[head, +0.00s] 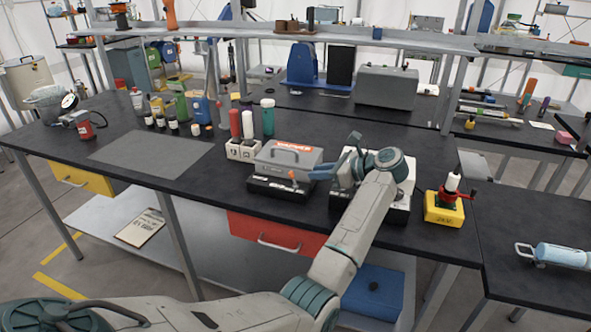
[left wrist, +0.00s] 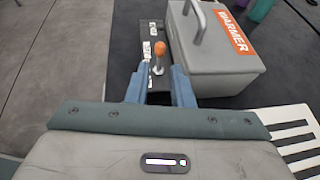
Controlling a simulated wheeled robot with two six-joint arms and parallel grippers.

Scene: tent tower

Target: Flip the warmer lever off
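The warmer (head: 288,155) is a grey box with a top handle and an orange WARMER label, on a black base on the bench. It also shows in the left wrist view (left wrist: 215,55). Its lever, with an orange knob (left wrist: 159,48) and a metal stem, stands up from the base's front strip; the knob also shows in the head view (head: 292,174). My left gripper (head: 314,174) reaches in from the right. Its blue fingers are apart (left wrist: 159,80), with the lever in line with the gap; whether they touch it I cannot tell. My right gripper is out of view.
A white block with bottles (head: 243,150) stands left of the warmer. A white device (head: 403,190) sits behind my wrist, and a yellow box (head: 444,208) with a red clamp is farther right. A bare grey mat (head: 150,152) lies left.

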